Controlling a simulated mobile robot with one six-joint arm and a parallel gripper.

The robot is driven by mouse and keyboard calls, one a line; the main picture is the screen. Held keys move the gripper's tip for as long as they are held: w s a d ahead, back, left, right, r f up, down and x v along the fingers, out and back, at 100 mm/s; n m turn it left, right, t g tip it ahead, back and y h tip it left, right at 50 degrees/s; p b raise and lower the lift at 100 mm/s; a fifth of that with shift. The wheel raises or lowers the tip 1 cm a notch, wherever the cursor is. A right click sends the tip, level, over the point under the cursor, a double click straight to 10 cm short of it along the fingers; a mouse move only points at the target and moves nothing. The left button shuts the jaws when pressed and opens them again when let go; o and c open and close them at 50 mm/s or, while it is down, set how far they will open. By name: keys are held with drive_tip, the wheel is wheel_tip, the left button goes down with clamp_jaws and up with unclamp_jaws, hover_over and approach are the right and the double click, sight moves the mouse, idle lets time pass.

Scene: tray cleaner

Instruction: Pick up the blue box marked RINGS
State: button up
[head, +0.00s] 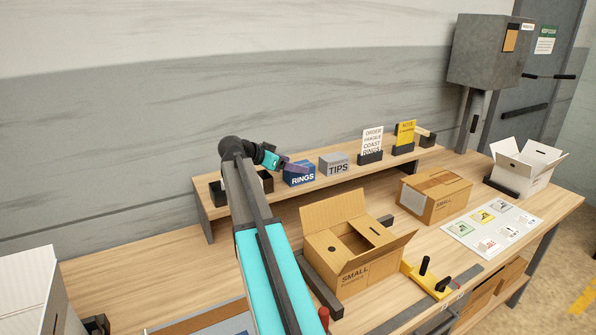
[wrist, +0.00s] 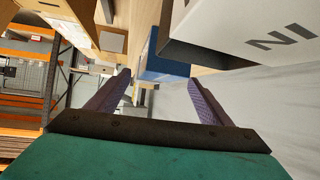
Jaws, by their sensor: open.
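The blue box marked RINGS (head: 299,179) stands on the raised wooden shelf at the back of the bench, just left of a grey box marked TIPS (head: 334,164). In the head view my gripper (head: 296,167) is at the upper left of the blue box, its purple fingers overlapping the box's top edge. In the wrist view my gripper (wrist: 158,78) is open and empty. The blue box (wrist: 163,70) shows ahead between the fingertips, closer to the right finger. I cannot tell whether the fingers touch it.
A light grey box (wrist: 245,30) with dark letters is close to the blue box in the wrist view. Sign holders (head: 371,145) stand further right on the shelf. An open cardboard box (head: 352,255) and a closed one (head: 436,195) stand on the bench below. The wall is behind.

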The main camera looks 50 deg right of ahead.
drive_tip(key=shift+d+f, duration=0.25)
drive_tip(key=shift+d, duration=0.2)
drive_tip(key=shift+s, duration=0.1)
drive_tip(key=c, duration=1.4)
